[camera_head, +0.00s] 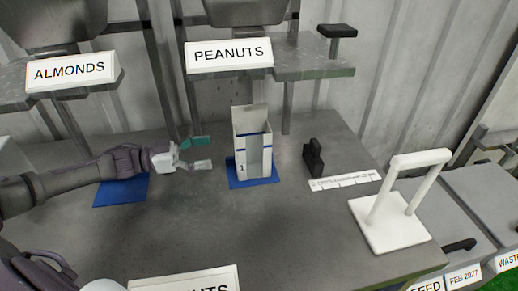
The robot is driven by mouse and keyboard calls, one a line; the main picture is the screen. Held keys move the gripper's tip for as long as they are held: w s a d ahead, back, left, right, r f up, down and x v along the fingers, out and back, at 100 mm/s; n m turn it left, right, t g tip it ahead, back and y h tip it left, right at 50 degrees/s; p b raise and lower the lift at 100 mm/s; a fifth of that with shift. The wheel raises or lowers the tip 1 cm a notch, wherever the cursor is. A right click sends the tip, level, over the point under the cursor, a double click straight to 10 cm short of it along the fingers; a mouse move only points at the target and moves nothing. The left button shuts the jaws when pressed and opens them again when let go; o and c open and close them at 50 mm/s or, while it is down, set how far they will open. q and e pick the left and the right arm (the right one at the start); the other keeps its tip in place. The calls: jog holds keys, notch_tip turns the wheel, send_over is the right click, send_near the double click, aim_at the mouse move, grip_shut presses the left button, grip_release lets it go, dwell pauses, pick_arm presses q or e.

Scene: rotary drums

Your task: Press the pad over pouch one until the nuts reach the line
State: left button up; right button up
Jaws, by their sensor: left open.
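The pouch marked 1 (240,158) is a tall pale open-topped box with a dark blue line around it. It stands upright on a blue mat (262,182) on the grey table. I cannot see any nuts in it. Above and behind it is a shelf with a PEANUTS sign (229,55). A black pad (337,31) on a post stands at that shelf's right end. My left gripper (201,153) is open and empty, left of the pouch and apart from it.
An ALMONDS sign (73,70) hangs on the left shelf, above a second blue mat (121,191) partly behind my left arm. Right of the pouch are a black block (313,158), a white ruler strip (345,181) and a white frame stand (388,223).

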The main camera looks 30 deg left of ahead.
pick_arm(q)
grip_shut()
dwell(0.5)
dwell(1.2)
